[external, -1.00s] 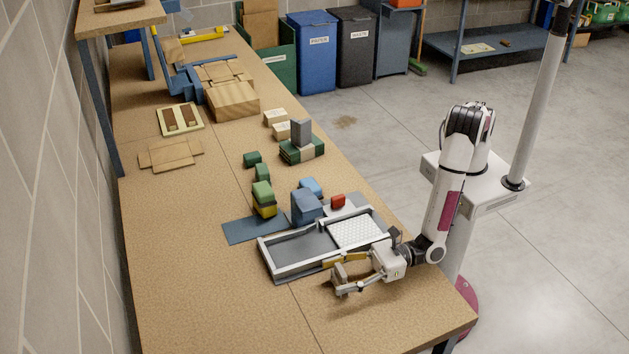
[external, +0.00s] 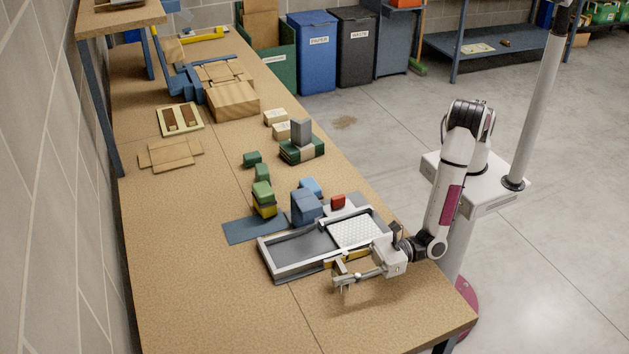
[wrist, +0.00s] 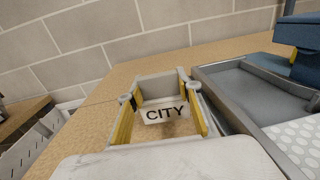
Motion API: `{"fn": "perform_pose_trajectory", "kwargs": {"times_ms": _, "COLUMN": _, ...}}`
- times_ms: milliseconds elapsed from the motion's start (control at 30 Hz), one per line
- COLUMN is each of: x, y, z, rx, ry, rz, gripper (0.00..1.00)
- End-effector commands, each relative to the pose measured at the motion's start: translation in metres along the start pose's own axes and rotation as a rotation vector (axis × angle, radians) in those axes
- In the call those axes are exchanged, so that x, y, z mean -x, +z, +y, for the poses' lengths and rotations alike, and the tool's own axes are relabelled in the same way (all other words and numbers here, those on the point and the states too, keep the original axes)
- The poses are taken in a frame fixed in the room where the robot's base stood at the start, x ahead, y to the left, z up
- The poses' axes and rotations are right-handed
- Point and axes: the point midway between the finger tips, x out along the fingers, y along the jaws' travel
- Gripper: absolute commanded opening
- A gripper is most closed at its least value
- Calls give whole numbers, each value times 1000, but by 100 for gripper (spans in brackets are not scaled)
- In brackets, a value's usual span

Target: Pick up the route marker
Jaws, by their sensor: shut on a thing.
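The route marker (wrist: 165,114) is a small pale block with the word CITY in dark letters, seen in the wrist view between the two yellow-sided fingers. My gripper (wrist: 160,100) is shut on it, with one finger at each side. In the external view my gripper (external: 341,273) is over the near part of the bench, just in front of the grey-framed tray. There the marker is small and mostly hidden by the fingers. The gap between it and the bench is hard to judge.
The grey-framed tray (external: 267,258) with a dark section and a white dimpled section lies close beside my gripper. Blue blocks (external: 306,207), a red block (external: 338,201) and a green-yellow stack (external: 264,200) stand behind it. The bench front left is clear.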

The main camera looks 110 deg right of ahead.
Motion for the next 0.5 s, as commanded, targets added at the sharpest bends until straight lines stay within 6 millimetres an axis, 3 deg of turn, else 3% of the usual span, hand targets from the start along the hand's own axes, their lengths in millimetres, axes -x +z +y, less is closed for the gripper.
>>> {"fn": "perform_pose_trajectory", "kwargs": {"times_ms": 500, "x": 0, "y": 64, "z": 0, "rx": -2, "ry": 1, "rz": -2, "gripper": 18}}
